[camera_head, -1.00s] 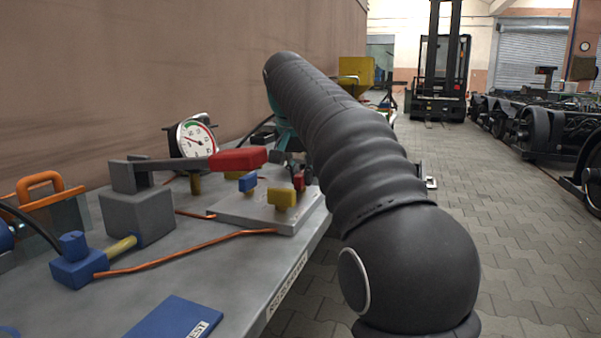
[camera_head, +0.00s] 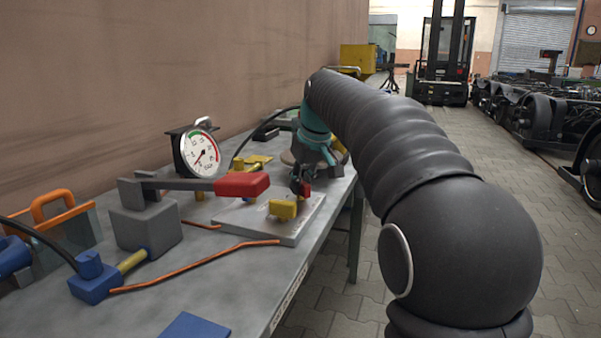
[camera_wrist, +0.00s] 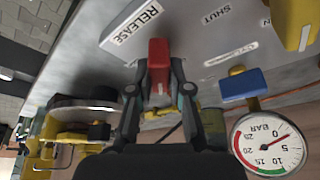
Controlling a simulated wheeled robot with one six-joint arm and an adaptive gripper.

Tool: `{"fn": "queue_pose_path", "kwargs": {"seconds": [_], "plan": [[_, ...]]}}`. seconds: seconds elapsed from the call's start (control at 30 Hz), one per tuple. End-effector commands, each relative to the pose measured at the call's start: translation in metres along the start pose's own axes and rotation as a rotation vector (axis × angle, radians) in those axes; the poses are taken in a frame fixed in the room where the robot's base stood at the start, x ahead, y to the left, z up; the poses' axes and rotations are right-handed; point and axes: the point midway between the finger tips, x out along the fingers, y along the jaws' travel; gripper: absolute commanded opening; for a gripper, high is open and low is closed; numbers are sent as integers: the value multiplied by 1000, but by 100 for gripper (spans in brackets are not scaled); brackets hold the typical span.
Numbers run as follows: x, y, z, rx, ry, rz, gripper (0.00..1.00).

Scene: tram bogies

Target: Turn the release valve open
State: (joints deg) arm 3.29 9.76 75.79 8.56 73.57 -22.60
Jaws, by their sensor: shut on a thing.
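The red release valve handle (camera_wrist: 158,66) stands between my gripper's (camera_wrist: 158,88) two fingers in the wrist view, beside a white RELEASE label (camera_wrist: 139,25). My gripper is shut on this handle. In the head view my gripper (camera_head: 301,184) is at the right end of the pale valve plate (camera_head: 290,238), and a small part of the red handle (camera_head: 306,188) shows there. The fingers hide the valve's lower part. The pressure gauge (camera_wrist: 270,142) has its needle near the low end, between 0 and 5.
A yellow handle (camera_head: 283,208) and a blue handle (camera_wrist: 240,83) stand on the same plate. A grey pump block (camera_head: 146,224) with a red-ended lever (camera_head: 241,185) is to the left. An orange pipe (camera_head: 195,267) crosses the bench. The paved aisle at right is clear.

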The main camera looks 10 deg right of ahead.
Motion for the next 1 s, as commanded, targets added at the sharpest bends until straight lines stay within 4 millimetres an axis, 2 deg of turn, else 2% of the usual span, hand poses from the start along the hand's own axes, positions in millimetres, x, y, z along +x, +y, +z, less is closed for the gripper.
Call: {"fn": "queue_pose_path", "kwargs": {"seconds": [0.5,1.0], "plan": [[-3,1,-2,-419,1,-173,0],[-1,2,-1,-611,2,-249,0]]}}
